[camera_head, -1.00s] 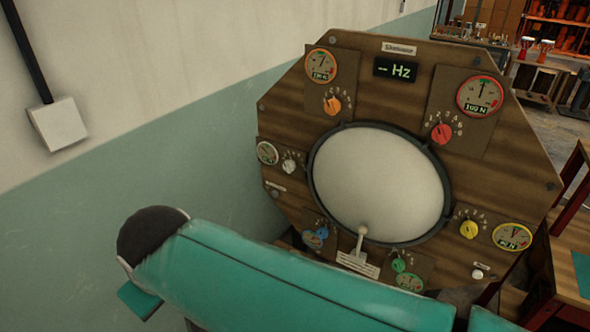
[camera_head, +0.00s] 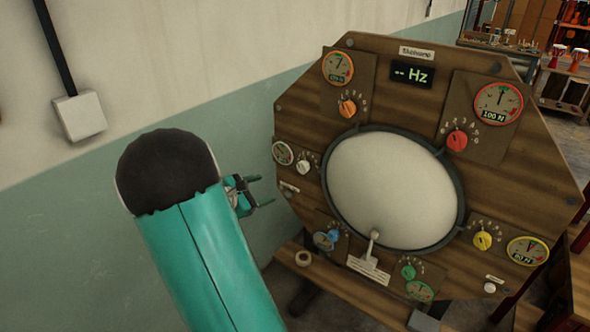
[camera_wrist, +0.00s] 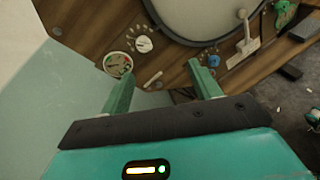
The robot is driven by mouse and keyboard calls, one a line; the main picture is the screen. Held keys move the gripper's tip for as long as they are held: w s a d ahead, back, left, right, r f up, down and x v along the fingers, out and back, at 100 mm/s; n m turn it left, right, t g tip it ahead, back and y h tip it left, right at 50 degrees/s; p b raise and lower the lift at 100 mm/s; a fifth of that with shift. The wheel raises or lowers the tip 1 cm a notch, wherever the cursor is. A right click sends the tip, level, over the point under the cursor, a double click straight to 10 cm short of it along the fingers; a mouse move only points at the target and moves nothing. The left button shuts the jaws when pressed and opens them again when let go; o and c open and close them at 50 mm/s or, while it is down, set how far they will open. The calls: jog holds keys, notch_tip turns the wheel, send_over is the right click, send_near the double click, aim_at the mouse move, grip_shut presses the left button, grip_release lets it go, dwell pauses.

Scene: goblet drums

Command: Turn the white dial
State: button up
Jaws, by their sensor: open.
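The white dial (camera_head: 303,167) is a small knob with numbers around it, at the left edge of the wooden panel (camera_head: 300,107). A round gauge (camera_head: 283,153) sits just left of it. In the wrist view the white dial (camera_wrist: 144,44) is near the top, beyond and between my fingertips, with the gauge (camera_wrist: 118,65) below left. My gripper (camera_head: 257,192) is open and empty, left of the panel and a little below the dial. In the wrist view its two green fingers (camera_wrist: 158,75) point toward the panel and stand apart from the dial.
The big pale drumhead (camera_head: 392,187) fills the panel's middle. Orange (camera_head: 347,108), red (camera_head: 457,141), yellow (camera_head: 482,241), green (camera_head: 408,272) and blue (camera_head: 334,235) dials surround it. A lever (camera_head: 373,241) stands below the drumhead. A wall with a white box (camera_head: 80,116) is at left.

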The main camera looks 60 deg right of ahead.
aim_at(301, 169)
jog(key=d+f+n+t+h, duration=0.2)
jog(key=d+f+n+h, duration=0.2)
jog(key=d+f+n, duration=0.45)
jog(key=shift+m, duration=0.75)
jog(key=d, duration=0.5)
jog(key=s+d+r, duration=0.1)
jog(key=d, duration=0.9)
jog(key=shift+s+r, duration=0.3)
jog(key=shift+a, duration=0.1)
jog(key=c, duration=0.9)
